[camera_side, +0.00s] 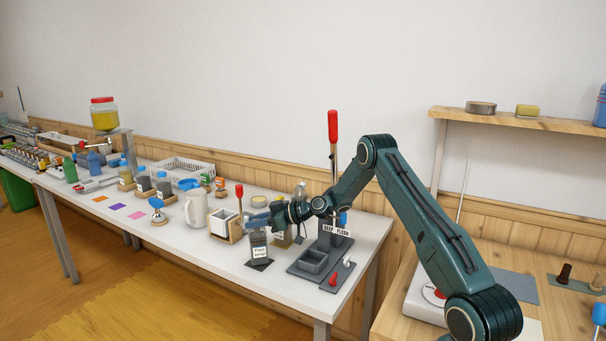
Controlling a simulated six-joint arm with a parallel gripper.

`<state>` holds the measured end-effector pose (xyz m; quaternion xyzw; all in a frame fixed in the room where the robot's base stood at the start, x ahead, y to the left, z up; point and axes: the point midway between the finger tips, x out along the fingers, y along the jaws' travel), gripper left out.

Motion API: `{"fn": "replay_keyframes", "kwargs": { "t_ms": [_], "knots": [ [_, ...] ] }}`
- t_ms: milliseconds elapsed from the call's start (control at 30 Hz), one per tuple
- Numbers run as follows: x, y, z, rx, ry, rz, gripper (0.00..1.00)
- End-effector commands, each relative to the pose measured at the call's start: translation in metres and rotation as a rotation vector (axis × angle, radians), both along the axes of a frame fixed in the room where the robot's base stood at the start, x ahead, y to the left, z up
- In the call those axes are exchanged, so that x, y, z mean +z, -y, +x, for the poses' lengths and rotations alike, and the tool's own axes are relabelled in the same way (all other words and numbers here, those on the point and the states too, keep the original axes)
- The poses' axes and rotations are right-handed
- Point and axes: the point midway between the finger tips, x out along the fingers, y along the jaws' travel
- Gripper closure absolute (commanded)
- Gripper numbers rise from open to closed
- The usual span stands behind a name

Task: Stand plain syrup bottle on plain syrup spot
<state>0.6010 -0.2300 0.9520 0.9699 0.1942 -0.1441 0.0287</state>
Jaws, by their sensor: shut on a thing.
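The plain syrup bottle (259,252) is dark grey with a white "Plain syrup" label and is upright near the table's front edge. My gripper (257,222) is shut on its upper part, reaching in from the right. A dark flat patch (262,267) lies on the white table directly under the bottle, and the bottle covers much of it. I cannot tell whether the bottle's base touches it. Any writing on the patch is too small to read.
A grey press-like stand marked "DEEP FLUSH" (336,230) with a red-topped lever (333,126) is close on the right. A wooden box with white compartments (224,224) and a pale jug (196,208) stand left. Bare table lies in front left.

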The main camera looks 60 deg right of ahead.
Motion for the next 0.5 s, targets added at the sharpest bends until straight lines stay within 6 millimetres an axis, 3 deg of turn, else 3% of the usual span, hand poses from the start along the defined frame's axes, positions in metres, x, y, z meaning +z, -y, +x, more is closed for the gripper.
{"fn": "replay_keyframes", "kwargs": {
  "t_ms": [500],
  "knots": [
    [-0.0029, 0.0001, 0.0005, 0.001, 0.004, -0.001, 1.00]
  ]
}}
